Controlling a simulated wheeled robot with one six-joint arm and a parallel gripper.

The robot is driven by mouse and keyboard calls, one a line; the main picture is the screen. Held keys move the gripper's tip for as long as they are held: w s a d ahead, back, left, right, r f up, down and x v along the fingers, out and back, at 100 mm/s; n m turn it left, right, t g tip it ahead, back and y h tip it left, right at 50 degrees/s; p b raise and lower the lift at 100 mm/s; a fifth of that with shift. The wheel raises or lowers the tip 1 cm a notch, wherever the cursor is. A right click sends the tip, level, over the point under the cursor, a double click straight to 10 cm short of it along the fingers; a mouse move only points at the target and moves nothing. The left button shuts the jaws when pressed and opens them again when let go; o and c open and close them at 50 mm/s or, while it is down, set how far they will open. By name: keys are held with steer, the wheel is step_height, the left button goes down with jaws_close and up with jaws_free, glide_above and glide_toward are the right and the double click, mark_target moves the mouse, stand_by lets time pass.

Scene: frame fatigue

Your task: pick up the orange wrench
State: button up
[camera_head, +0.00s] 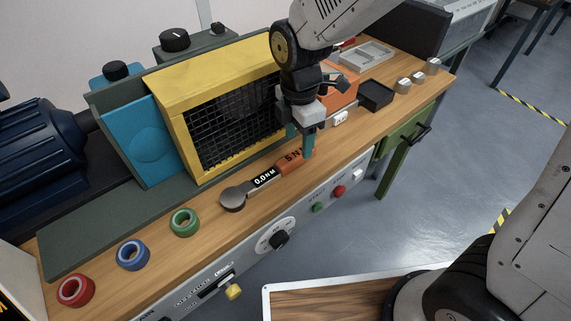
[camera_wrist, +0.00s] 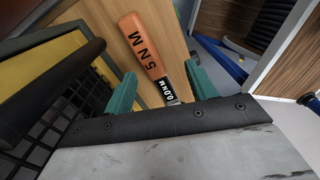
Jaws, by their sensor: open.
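The orange wrench (camera_head: 290,163) lies on the wooden bench top, with an orange handle marked 5 N M, a black 0.0NM display and a round dark grey head at its left end. My gripper (camera_head: 300,148) points down over the handle end, its teal fingers apart. In the wrist view the wrench's orange handle (camera_wrist: 144,45) and display show between the two teal fingers of my gripper (camera_wrist: 163,90), and its head is hidden behind the gripper body. I cannot tell whether the fingers touch the handle.
A yellow cage guard (camera_head: 178,98) with black mesh stands close behind the wrench. Red, blue and green rings (camera_head: 184,222) lie on the bench at the left. A black box (camera_head: 375,95), an orange box and small metal weights stand at the right. The bench's front edge is near.

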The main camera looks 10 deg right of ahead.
mark_target(291, 157)
steer(key=shift+w+a+f+n, duration=0.3)
steer(key=shift+w+a+n, duration=0.2)
steer(key=shift+n, duration=0.6)
steer(key=shift+w+f, duration=0.1)
steer(key=shift+f, duration=0.25)
steer(key=f, duration=0.7)
steer(key=shift+w+a, duration=0.1)
steer(key=shift+a, duration=0.1)
jaws_close()
steer(key=shift+r, duration=0.15)
